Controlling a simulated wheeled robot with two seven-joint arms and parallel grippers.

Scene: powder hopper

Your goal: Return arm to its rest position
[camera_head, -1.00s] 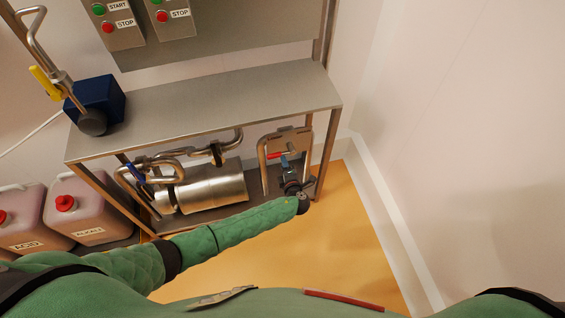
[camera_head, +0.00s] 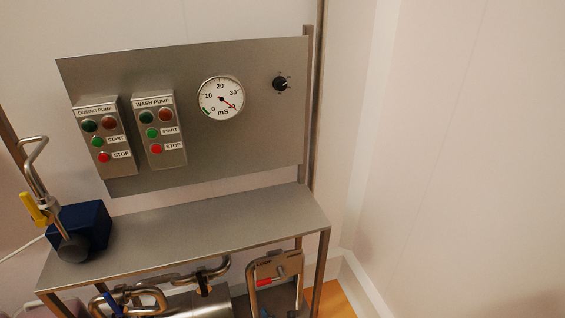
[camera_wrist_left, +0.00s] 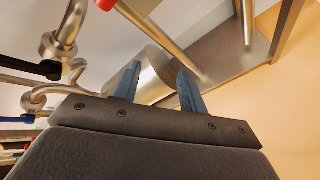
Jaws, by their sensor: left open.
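My left gripper (camera_wrist_left: 158,82) shows in the left wrist view as two blue fingers standing apart, with nothing held between them. It is below the steel shelf, among the pipework. A red-handled valve (camera_head: 264,282) shows at the bottom of the head view, and a red end (camera_wrist_left: 105,4) shows at the top of the left wrist view, beyond the fingers and apart from them. The left arm is out of the head view, apart from possible small bits at its bottom edge. My right gripper is in neither view.
A steel shelf (camera_head: 200,229) carries a blue box (camera_head: 83,226). Above it a steel panel (camera_head: 240,120) holds two pump button boxes, a gauge (camera_head: 221,98) and a black knob (camera_head: 280,83). Bent pipes (camera_wrist_left: 65,40) stand close left of the gripper. Orange floor (camera_wrist_left: 285,100) lies open at right.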

